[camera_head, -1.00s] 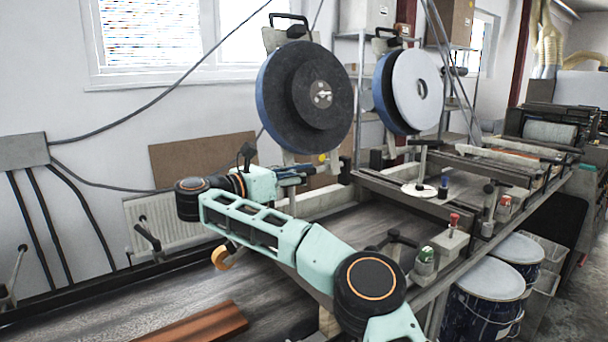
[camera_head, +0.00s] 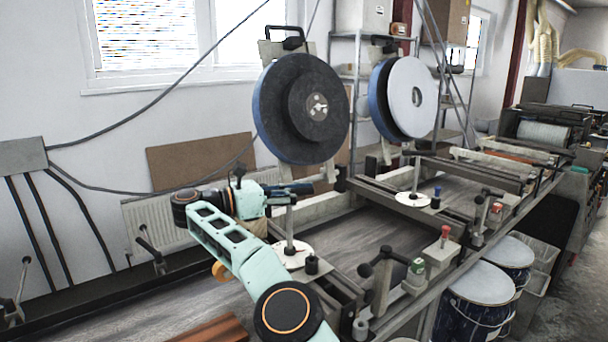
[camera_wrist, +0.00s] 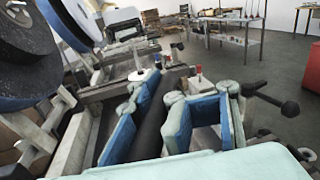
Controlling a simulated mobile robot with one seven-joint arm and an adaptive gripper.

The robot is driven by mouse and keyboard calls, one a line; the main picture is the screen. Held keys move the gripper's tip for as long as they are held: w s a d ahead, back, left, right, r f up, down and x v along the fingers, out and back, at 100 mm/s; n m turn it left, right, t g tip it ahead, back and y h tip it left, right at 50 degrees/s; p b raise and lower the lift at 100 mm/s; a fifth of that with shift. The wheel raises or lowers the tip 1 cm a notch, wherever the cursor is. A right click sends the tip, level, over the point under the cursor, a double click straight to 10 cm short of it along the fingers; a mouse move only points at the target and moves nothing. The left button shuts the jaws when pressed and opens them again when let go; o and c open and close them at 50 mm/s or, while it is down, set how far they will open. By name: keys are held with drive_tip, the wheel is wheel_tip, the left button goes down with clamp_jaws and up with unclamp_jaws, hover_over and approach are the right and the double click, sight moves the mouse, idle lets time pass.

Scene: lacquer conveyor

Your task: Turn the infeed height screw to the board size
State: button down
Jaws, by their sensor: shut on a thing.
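The infeed height screw (camera_head: 290,222) is an upright grey post rising from a white disc (camera_head: 293,257) at the near end of the conveyor frame. My gripper (camera_head: 304,187) is at the top of this post in the head view, and its fingers hide most of the screw's handle. In the wrist view the blue-padded fingers of my gripper (camera_wrist: 158,125) stand on either side of a dark bar-like shape and are shut on it. A reddish-brown board (camera_head: 212,331) lies on the grey belt (camera_head: 200,300) at the lower left.
A second post with a white disc (camera_head: 412,200) stands farther along the frame. Two large wheels (camera_head: 303,107) (camera_head: 412,98) hang behind. A black-knobbed lever (camera_head: 383,262), a green-topped part (camera_head: 417,268) and a red-topped post (camera_head: 445,235) are at the right. Lidded drums (camera_head: 482,284) stand beside the frame.

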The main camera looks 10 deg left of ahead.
drive_tip(key=shift+s+m+g+h+p, duration=0.1)
drive_tip(key=shift+m+g+h+p, duration=0.25)
drive_tip(key=shift+p, duration=2)
drive_tip(key=c, duration=1.9)
unclamp_jaws()
drive_tip(key=shift+f+b, duration=0.1)
drive_tip(key=shift+b, duration=0.2)
drive_tip(key=b, duration=0.2)
drive_tip(key=shift+w+f+b, duration=0.2)
drive_tip(key=shift+f+b, duration=0.1)
drive_tip(key=shift+b, duration=0.1)
drive_tip(key=shift+w+b, duration=0.1)
drive_tip(key=shift+b, duration=0.95)
drive_tip(key=shift+a+f+b, duration=0.1)
drive_tip(key=shift+b, duration=0.4)
drive_tip(key=n+t+y+b, duration=0.1)
drive_tip(key=t+b, duration=0.1)
drive_tip(key=b, duration=0.3)
drive_tip(key=shift+w+n+y, duration=0.1)
drive_tip(key=shift+n+y, duration=0.25)
